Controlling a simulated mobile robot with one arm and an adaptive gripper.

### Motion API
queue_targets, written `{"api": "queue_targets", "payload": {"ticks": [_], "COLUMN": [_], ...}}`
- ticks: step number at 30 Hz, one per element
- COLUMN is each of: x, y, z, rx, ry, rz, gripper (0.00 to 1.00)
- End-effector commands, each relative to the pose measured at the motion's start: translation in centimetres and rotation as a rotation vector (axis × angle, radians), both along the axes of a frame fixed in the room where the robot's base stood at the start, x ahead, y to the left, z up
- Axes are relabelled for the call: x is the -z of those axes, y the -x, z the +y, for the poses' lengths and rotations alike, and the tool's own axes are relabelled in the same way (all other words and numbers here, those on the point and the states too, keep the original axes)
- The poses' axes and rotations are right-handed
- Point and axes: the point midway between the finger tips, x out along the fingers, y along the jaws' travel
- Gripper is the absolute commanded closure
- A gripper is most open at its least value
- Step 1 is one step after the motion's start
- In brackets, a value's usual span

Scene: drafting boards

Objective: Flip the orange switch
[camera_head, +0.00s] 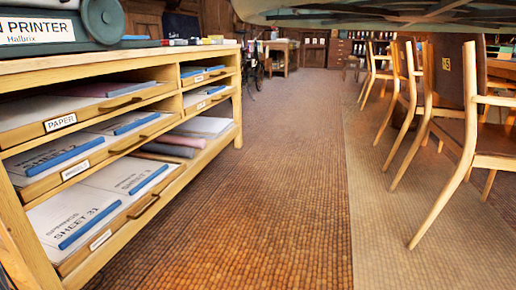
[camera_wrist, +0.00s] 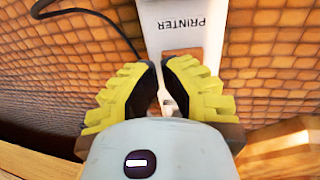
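In the wrist view a pale panel (camera_wrist: 218,28) bears the word PRINTER, upside down. A brownish-orange rectangle (camera_wrist: 183,53) shows on it just past my fingertips; it may be the orange switch, but I cannot tell for sure. My gripper (camera_wrist: 159,67) has yellow ribbed fingers with black pads. Its fingertips are drawn together with only a slim gap, and I see nothing clearly held. They lie close to the panel's rectangle in the picture; contact cannot be judged. The gripper does not show in the head view, and no orange switch is clear there.
A wooden drawer cabinet (camera_head: 160,93) with paper stands at left, bearing a grey-green machine (camera_head: 75,28) labelled PRINTER. Wooden chairs (camera_head: 462,140) stand at right under a large board (camera_head: 370,14). The brown floor (camera_head: 265,180) between is clear. A black cable (camera_wrist: 85,12) curves beyond my gripper.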

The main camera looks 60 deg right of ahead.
Motion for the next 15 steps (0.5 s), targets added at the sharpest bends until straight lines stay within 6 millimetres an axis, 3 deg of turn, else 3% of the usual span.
{"api": "queue_targets", "payload": {"ticks": [15], "x": [0.83], "y": [0.01], "z": [0.05], "rx": [-0.001], "ry": [0.0], "rz": [0.0], "gripper": [1.0]}}
